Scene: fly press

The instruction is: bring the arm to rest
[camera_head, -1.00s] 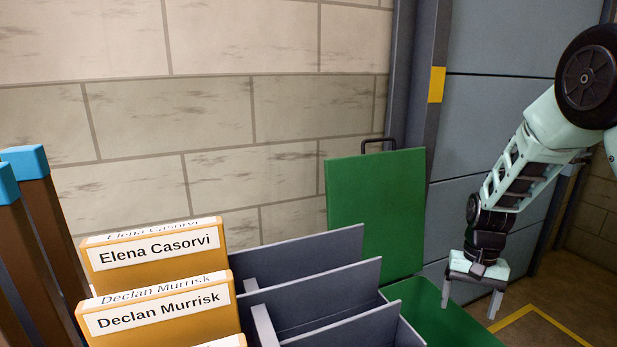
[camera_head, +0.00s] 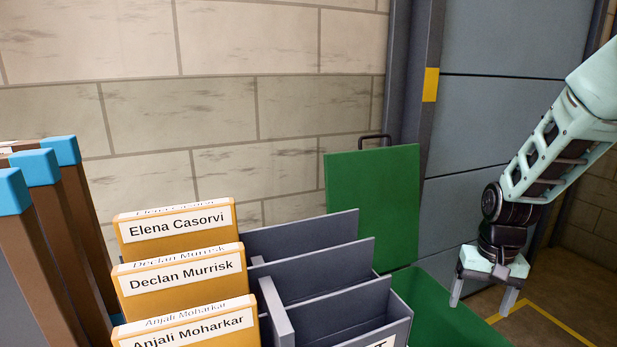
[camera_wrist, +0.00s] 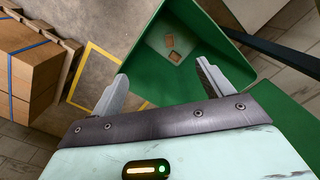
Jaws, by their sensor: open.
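My gripper (camera_head: 483,293) hangs at the lower right in the head view, fingers pointing down, apart and empty. In the wrist view its two fingers (camera_wrist: 160,85) are spread with nothing between them. My gripper is above and beside a green open bin (camera_head: 432,308) whose green lid (camera_head: 372,205) stands upright behind it. In the wrist view the green bin (camera_wrist: 150,68) lies below the fingers, with a few small brownish pieces at its bottom.
Orange name-labelled boxes (camera_head: 180,275) stand left of a grey divided rack (camera_head: 310,265). Brown posts with blue caps (camera_head: 60,152) are at far left. A stone wall is behind. Yellow floor tape (camera_head: 545,318) lies at right. Strapped wooden boxes (camera_wrist: 30,70) show in the wrist view.

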